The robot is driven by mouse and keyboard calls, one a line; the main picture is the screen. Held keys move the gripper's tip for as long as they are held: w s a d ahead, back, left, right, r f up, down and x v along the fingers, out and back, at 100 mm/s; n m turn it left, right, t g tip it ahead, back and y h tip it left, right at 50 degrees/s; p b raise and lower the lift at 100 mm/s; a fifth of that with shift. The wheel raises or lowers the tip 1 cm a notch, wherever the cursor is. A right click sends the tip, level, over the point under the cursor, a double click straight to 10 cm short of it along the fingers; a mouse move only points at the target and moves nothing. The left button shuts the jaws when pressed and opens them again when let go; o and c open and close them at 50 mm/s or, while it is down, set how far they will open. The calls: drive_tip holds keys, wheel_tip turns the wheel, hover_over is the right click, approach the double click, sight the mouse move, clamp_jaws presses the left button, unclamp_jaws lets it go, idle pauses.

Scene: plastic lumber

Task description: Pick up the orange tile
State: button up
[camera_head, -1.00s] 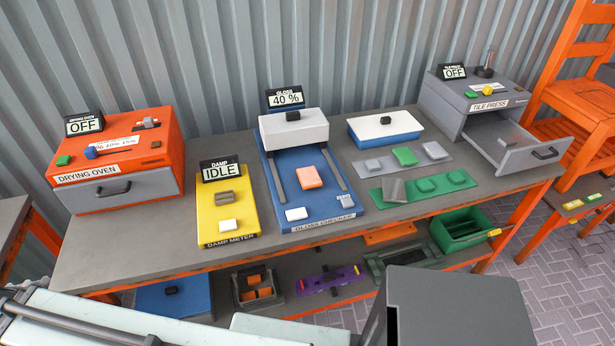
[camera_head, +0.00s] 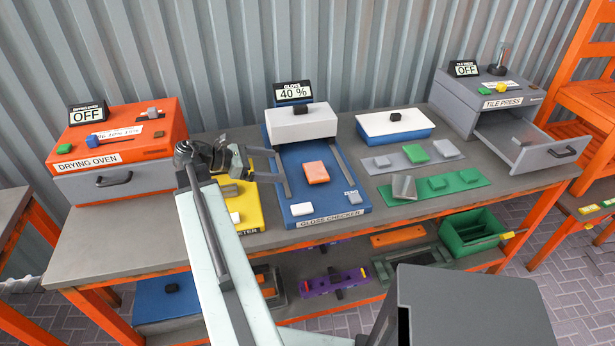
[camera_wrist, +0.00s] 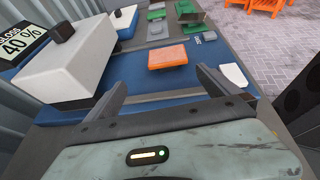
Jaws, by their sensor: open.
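The orange tile (camera_head: 316,173) lies flat on the blue bed of the gloss checker (camera_head: 298,209), between its two grey rails. In the wrist view the orange tile (camera_wrist: 167,56) lies ahead of my fingers, apart from them. My gripper (camera_head: 279,166) is open and empty, left of the tile, with its fingers by the gloss checker's left rail. In the wrist view my gripper (camera_wrist: 160,80) shows two spread fingers, with the tile roughly in line with the gap. My arm hides part of the yellow damp meter (camera_head: 252,214).
The white gloss checker hood (camera_head: 300,122) stands behind the tile. A white block (camera_head: 302,208) and a grey zero button (camera_head: 353,197) sit at the front. Green and grey tiles lie on mats to the right. The tile press drawer (camera_head: 532,146) is open.

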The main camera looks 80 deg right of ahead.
approach(314, 170)
drive_tip(key=shift+d+r+m+g+y, duration=0.2)
drive_tip(key=shift+m+g+y, duration=0.1)
drive_tip(key=shift+m+y, duration=0.1)
drive_tip(key=b+x, duration=0.1)
drive_tip(key=x, duration=0.2)
drive_tip(key=b+x, duration=0.2)
drive_tip(key=x, duration=0.2)
drive_tip(key=shift+f, duration=0.45)
drive_tip(key=shift+s+d+b, duration=0.15)
drive_tip(key=shift+s+b, duration=0.05)
drive_tip(key=shift+b, duration=0.1)
drive_tip(key=shift+r, duration=0.1)
drive_tip(key=c, duration=1.5)
wheel_tip(314, 170, up, 10)
drive_tip(key=p, duration=1)
